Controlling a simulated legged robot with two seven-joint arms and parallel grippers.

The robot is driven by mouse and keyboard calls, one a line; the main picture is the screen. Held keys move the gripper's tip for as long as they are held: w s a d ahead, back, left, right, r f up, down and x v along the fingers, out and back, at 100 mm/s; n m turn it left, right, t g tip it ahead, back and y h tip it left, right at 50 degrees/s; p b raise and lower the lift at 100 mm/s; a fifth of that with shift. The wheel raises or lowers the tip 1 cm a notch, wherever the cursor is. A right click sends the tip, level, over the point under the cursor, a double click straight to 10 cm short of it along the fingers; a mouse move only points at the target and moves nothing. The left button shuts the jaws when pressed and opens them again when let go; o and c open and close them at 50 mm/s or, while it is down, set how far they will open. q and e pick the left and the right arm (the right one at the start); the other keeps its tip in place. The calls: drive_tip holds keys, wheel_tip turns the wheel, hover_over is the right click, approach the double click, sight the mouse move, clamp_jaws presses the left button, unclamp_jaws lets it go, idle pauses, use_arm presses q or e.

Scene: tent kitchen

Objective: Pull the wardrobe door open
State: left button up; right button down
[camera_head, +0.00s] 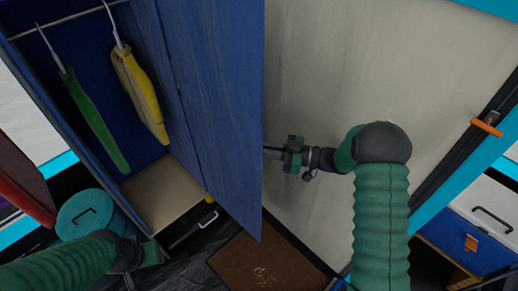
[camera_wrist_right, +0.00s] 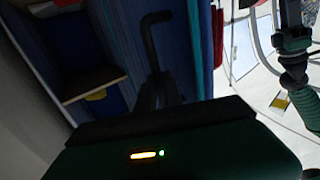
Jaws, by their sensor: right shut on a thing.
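The blue wardrobe (camera_head: 75,135) stands at the left with its inside showing. Its blue door (camera_head: 222,100) stands swung well out from the body. My right gripper (camera_head: 270,151) reaches the door's outer side from the right, its fingertips partly hidden by the door edge. In the right wrist view my right gripper (camera_wrist_right: 162,88) is shut on the black bent door handle (camera_wrist_right: 152,45), beside the blue door (camera_wrist_right: 178,45). My left gripper (camera_head: 150,254) is low at the left, below the wardrobe; its fingers are too unclear to read.
A green garment (camera_head: 98,125) and a yellow garment (camera_head: 140,90) hang inside above a wooden shelf (camera_head: 165,192). A teal round lidded bin (camera_head: 85,215) stands at the lower left. A brown mat (camera_head: 262,262) lies below the door. A blue drawer cabinet (camera_head: 465,240) stands at the right.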

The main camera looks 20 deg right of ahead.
drive_tip(key=shift+a+r, duration=0.2)
drive_tip(key=shift+r, duration=0.1)
drive_tip(key=c, duration=1.8)
unclamp_jaws()
drive_tip(key=shift+a, duration=0.1)
drive_tip(key=shift+o, duration=0.2)
drive_tip(key=shift+a, duration=0.15)
drive_tip(key=shift+s+d+f, duration=0.1)
drive_tip(key=shift+d+f, duration=0.05)
drive_tip(key=shift+d, duration=0.15)
drive_tip(key=v, duration=0.6)
drive_tip(key=shift+s+d, duration=0.3)
drive_tip(key=shift+c, duration=0.4)
